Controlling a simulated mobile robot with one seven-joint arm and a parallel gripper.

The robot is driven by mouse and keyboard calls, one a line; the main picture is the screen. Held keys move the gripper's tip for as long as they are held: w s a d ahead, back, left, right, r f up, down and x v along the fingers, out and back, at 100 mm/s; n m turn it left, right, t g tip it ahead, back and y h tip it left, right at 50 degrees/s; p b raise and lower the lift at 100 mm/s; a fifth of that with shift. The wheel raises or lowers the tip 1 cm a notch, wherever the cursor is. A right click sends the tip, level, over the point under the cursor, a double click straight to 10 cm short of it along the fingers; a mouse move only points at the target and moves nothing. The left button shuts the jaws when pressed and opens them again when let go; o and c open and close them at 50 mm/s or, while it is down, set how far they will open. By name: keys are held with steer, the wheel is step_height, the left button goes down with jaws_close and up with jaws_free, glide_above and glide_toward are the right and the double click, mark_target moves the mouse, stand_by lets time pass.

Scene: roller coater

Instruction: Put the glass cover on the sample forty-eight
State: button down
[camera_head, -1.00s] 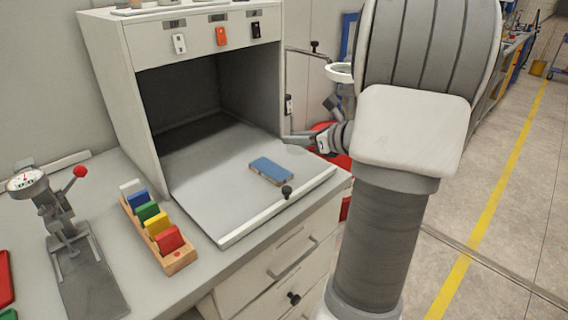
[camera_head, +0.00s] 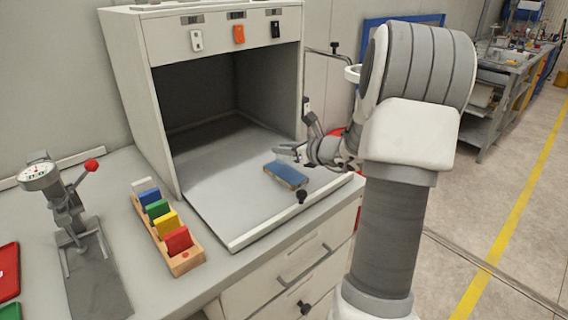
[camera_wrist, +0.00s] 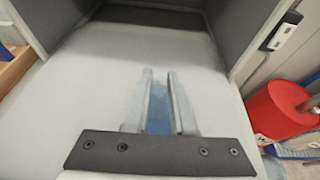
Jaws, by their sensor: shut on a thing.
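A flat sample with a blue top and a wood-coloured side (camera_head: 287,176) lies on the booth floor near its front edge. I cannot read a number on it. My gripper (camera_head: 287,150) is in the booth mouth, just above and behind the sample in the head view. In the wrist view my gripper's fingers (camera_wrist: 160,85) are close together and point toward the booth's back. A strip of blue (camera_wrist: 158,122) shows between them. My gripper is shut on a thin thing, seemingly the glass cover; its clear outline hardly shows.
The grey booth (camera_head: 125,80) has side walls and a roof around the work floor. A knob (camera_head: 302,197) stands at its front edge. A wooden rack (camera_head: 187,259) with several coloured plates and a dial gauge press (camera_head: 75,215) stand left. A red container (camera_wrist: 281,108) is outside, right.

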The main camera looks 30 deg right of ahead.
mark_target(284, 160)
steer(key=shift+f+b, duration=0.45)
steer(key=shift+f, duration=1.5)
steer(key=shift+f, duration=0.2)
steer(key=c, duration=0.8)
jaws_free()
steer(key=shift+o, duration=0.2)
steer(key=shift+r, duration=0.25)
steer(key=p+v, duration=0.1)
steer(key=v, duration=1.1)
steer(key=shift+p, duration=0.3)
